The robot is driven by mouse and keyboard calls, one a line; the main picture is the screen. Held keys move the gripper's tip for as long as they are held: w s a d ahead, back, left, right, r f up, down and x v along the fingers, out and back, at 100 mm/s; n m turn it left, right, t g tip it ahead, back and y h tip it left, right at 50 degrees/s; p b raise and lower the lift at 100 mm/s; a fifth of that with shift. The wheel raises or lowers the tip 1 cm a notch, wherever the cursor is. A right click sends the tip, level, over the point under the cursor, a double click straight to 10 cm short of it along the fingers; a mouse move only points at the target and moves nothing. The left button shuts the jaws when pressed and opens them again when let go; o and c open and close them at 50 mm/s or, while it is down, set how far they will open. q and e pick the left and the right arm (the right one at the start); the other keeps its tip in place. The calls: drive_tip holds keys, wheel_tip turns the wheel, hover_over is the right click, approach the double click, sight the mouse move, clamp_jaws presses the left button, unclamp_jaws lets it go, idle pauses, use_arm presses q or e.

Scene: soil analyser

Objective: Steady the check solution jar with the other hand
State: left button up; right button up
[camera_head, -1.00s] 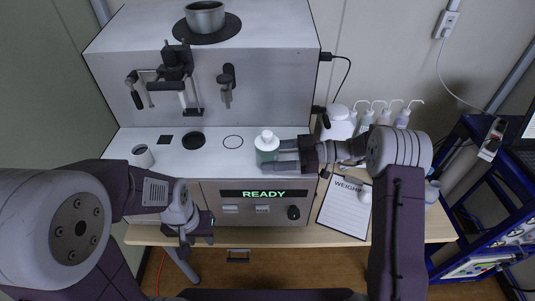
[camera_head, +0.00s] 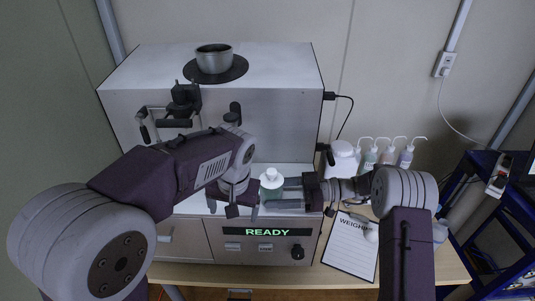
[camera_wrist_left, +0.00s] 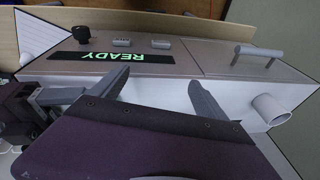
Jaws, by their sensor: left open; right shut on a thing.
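The check solution jar (camera_head: 271,182), pale green with a white cap, stands upright at the front of the analyser's white deck. My right gripper (camera_head: 283,196) comes from the right and is shut on the jar. My left gripper (camera_head: 244,207) is open and empty, pointing down just left of the jar, with a small gap in the picture. In the left wrist view its two spread fingers (camera_wrist_left: 160,95) have nothing between them. Part of my right gripper (camera_wrist_left: 60,96) shows at the left there; I cannot make out the jar in that view.
The analyser's front panel (camera_head: 263,247) reads READY. A metal pot (camera_head: 214,58) sits on top.

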use_arm(q)
drive_tip(key=w+d+r+t, duration=0.1)
drive_tip(key=w+d+r, duration=0.3)
drive_tip(key=r, duration=0.5)
use_arm(e)
drive_tip(key=shift+f, duration=0.15)
use_arm(q)
drive_tip(key=m+t+h, duration=0.1)
drive_tip(key=h, duration=0.1)
approach(271, 172)
drive_tip(key=x, duration=1)
drive_tip(key=shift+w+f, duration=0.1)
drive_tip(key=shift+f, duration=0.25)
drive_tip(key=c, duration=1.8)
drive_tip(key=o, duration=0.9)
drive_tip(key=c, duration=0.7)
drive_tip(key=shift+r, duration=0.15)
drive_tip(key=shift+c, duration=0.3)
use_arm(e)
drive_tip(key=shift+f, duration=0.1)
